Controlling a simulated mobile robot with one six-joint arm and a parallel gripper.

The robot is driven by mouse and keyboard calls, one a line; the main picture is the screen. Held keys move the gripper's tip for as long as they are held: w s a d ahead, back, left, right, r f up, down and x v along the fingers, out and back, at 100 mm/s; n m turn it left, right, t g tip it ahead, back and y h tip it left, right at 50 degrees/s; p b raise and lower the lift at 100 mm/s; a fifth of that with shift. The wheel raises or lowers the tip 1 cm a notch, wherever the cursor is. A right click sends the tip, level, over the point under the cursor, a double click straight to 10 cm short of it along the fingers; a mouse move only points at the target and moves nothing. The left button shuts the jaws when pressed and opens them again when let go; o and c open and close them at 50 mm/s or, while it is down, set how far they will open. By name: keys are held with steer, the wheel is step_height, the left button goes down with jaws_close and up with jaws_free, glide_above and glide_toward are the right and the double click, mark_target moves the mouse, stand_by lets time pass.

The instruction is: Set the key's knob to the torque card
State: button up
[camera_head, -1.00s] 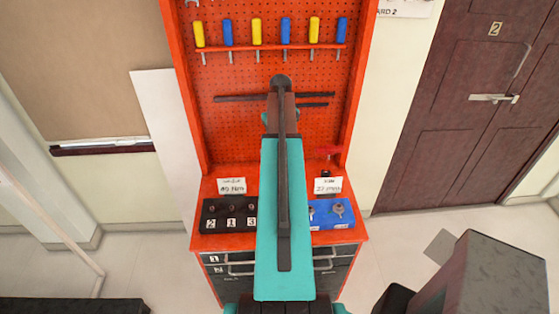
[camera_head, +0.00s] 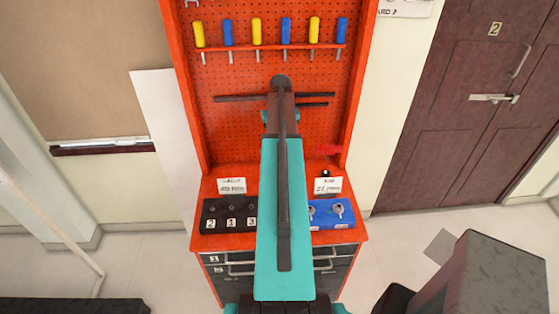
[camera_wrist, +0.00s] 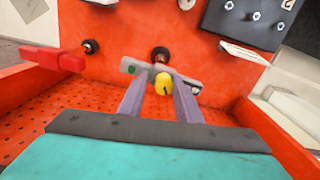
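In the wrist view a grey key (camera_wrist: 188,73) lies across the picture, with a yellow knob (camera_wrist: 164,87) bearing a small dark mark. My gripper (camera_wrist: 161,84) has its two fingers on either side of the knob, close to it. I cannot tell whether both fingers touch it. In the head view my arm hides the gripper and the key. Two white cards stand on the red bench, a left card (camera_head: 231,186) and a right card (camera_head: 328,186). Their print is too blurred to read surely, and I cannot tell which is the torque card.
A black block (camera_head: 215,225) labelled 2, 1, 3 sits left of my arm. A blue tray (camera_head: 335,222) with metal parts sits right. A red handle (camera_wrist: 55,60) juts out at the wrist view's left. Screwdrivers hang on the red pegboard (camera_head: 270,75) behind.

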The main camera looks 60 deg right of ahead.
steer(key=shift+w+a+f, duration=0.1)
steer(key=shift+f, duration=0.15)
steer(key=n, duration=0.5)
steer(key=shift+n, duration=2.9)
steer(key=c, duration=0.3)
steer(key=shift+c, duration=0.2)
steer(key=shift+m, duration=0.3)
